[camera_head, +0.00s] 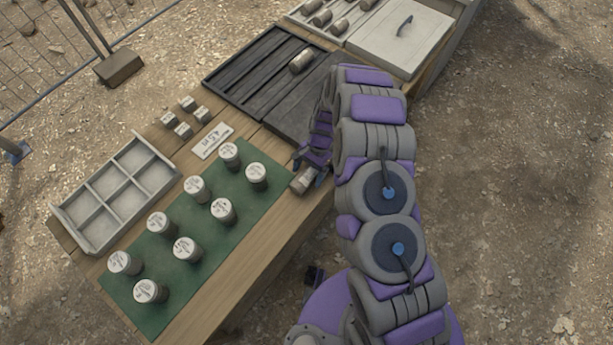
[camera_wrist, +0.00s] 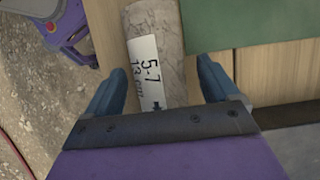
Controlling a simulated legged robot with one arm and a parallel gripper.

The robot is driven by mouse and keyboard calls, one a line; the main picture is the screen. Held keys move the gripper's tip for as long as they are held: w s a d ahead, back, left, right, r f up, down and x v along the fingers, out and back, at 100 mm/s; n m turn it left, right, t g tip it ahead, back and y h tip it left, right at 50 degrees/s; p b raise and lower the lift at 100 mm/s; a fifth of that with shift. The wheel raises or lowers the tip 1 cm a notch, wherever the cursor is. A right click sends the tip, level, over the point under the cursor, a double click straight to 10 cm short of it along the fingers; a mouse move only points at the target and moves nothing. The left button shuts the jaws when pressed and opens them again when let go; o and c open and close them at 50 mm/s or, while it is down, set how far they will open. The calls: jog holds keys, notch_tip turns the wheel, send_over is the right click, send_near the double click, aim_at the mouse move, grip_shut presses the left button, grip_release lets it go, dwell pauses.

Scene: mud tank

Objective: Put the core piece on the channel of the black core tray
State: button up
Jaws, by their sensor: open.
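The core piece (camera_head: 305,179) is a short grey-brown stone cylinder lying on the wooden table, near its right edge. In the wrist view the core piece (camera_wrist: 152,45) carries a white label reading "5-7" and an arrow. My gripper (camera_head: 311,172) is at the core piece. In the wrist view its two blue fingers (camera_wrist: 162,85) stand open, one on each side of the piece, with gaps showing. The black core tray (camera_head: 250,72) lies further back, with long channels. Another core piece (camera_head: 301,61) lies in it toward its far right. My arm hides part of the tray's right side.
A green mat (camera_head: 205,245) with several labelled cylindrical containers (camera_head: 222,210) lies left of my gripper. A grey compartment tray (camera_head: 117,190), a small card (camera_head: 212,141) and several small blocks (camera_head: 187,104) are beyond. A lidded pale box (camera_head: 400,40) stands at the back.

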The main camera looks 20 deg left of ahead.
jog(key=shift+a+f, duration=0.1)
jog(key=shift+f, duration=0.2)
jog(key=shift+r, duration=0.1)
grip_shut()
dwell(0.5)
